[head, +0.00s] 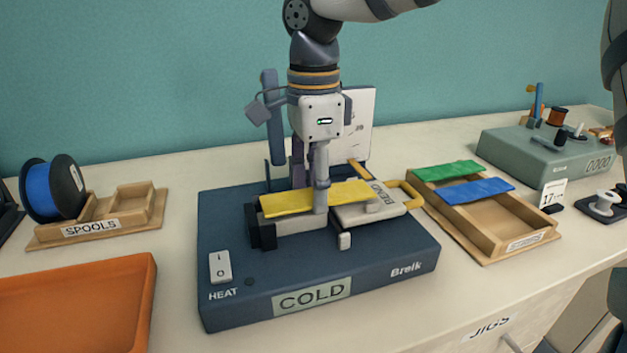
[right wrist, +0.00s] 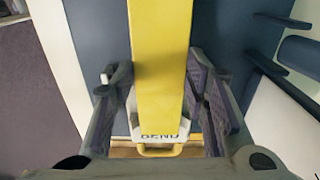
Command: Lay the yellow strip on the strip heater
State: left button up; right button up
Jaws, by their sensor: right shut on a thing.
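The yellow strip (head: 285,203) lies level along the raised bed of the blue strip heater (head: 375,268), its right end over the grey BEND plate (head: 392,204). I cannot tell whether it touches the bed or is just above it. My right gripper (head: 320,206) points down at the heater and is shut on the strip near its middle. In the right wrist view the strip (right wrist: 160,75) runs between the two fingers toward the BEND plate (right wrist: 160,131). The heater's front sign reads COLD. My left gripper is not in view.
A wooden tray (head: 468,228) with a green strip (head: 447,171) and a blue strip (head: 476,190) stands right of the heater. An orange tray (head: 80,300) and a spools rack (head: 95,230) with a blue spool (head: 40,190) are left. A grey-green box (head: 545,160) stands far right.

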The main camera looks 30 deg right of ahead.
jog(key=shift+f, duration=0.65)
dwell(0.5)
jog(key=o, duration=1.2)
notch_tip(320, 180, up, 12)
